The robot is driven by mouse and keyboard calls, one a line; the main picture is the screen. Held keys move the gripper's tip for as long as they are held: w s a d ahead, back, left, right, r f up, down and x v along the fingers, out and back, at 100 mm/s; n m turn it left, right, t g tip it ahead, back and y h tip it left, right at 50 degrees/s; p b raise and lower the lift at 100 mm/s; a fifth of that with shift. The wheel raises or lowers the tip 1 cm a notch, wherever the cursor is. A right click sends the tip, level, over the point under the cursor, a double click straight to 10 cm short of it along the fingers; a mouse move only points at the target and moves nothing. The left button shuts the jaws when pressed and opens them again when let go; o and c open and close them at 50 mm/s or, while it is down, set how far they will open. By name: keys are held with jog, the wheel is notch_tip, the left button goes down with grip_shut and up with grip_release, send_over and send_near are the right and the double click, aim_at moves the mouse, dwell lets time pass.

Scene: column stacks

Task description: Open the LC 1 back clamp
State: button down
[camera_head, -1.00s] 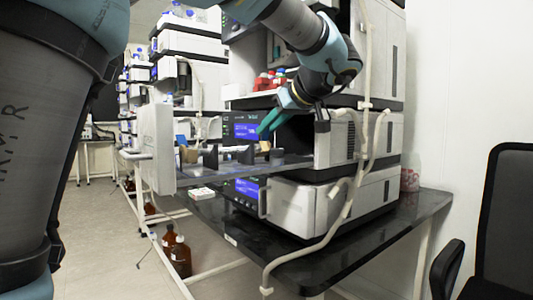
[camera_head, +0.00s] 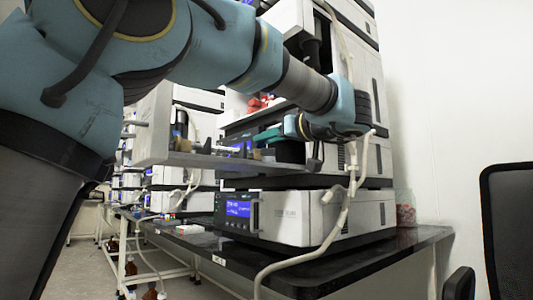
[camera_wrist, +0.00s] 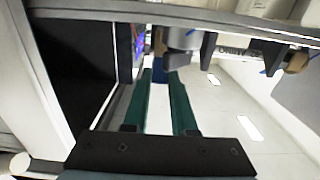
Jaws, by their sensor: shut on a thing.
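A grey panel (camera_head: 190,160) sticks out from the instrument stack, carrying a row of small dark and tan clamp parts. My gripper (camera_head: 256,141) has teal fingers and lies nearly level at the end of the row near the stack.
The instrument stack (camera_head: 300,218) stands on a black bench (camera_head: 350,262). A pale hose (camera_head: 345,215) hangs down its front right corner. A dark opening (camera_wrist: 75,70) lies left of the fingers in the wrist view. A black chair (camera_head: 508,225) is at the right.

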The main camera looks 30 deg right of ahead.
jog(key=shift+f+b, duration=0.1)
jog(key=shift+b, duration=0.2)
jog(key=c, duration=0.7)
grip_release()
jog(key=s, duration=0.3)
jog(key=s+d+p, duration=0.1)
jog(key=s, duration=0.3)
jog(key=s+d, duration=0.1)
jog(key=s, duration=0.2)
jog(key=shift+s+f, duration=0.1)
jog(key=shift+s, duration=0.2)
jog(key=shift+s, duration=0.1)
